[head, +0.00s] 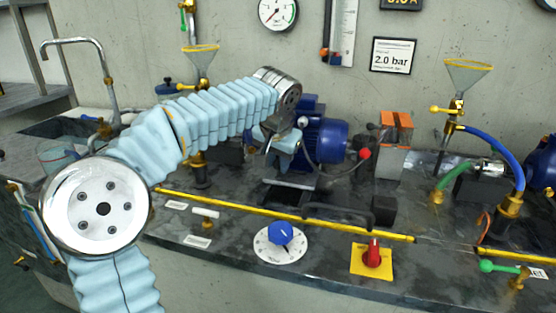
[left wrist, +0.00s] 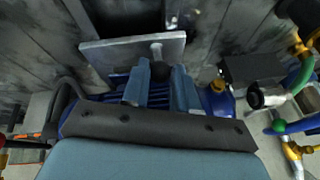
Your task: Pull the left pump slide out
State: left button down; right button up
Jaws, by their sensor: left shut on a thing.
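The blue left pump motor (head: 325,140) stands on the bench behind my left gripper. My left gripper (head: 284,160) reaches down in front of the pump. In the left wrist view its two light blue fingers (left wrist: 160,88) are closed around a black knob (left wrist: 160,70) on a short stem. The stem joins a flat grey slide plate (left wrist: 125,52), which lies beside a dark rectangular opening. In the head view a grey plate (head: 296,181) shows below the gripper, and the knob is hidden. My right gripper is not in view.
A yellow rail (head: 330,222) runs along the bench in front of the pump. A blue dial (head: 281,235) and a red switch (head: 373,254) stand nearer. A red-tipped lever (head: 364,154) is right of the gripper. A funnel (head: 201,54) stands behind my arm.

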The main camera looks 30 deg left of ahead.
pick_arm(q)
jog(key=s+b, duration=0.1)
jog(key=s, duration=0.1)
jog(key=s+d+b, duration=0.1)
jog(key=s, duration=0.2)
jog(key=s+d+b, duration=0.1)
jog(key=s, duration=0.2)
jog(key=shift+s, duration=0.15)
jog(key=shift+s+d, duration=0.15)
jog(key=shift+s, duration=0.15)
jog(key=c, duration=0.9)
grip_release()
jog(key=shift+s, duration=0.1)
jog(key=shift+r, duration=0.1)
jog(key=p+v, duration=0.2)
jog(key=v, duration=1.1)
jog(key=shift+s+d+r, duration=0.1)
jog(key=shift+s+r, duration=0.1)
jog(key=shift+r, duration=0.1)
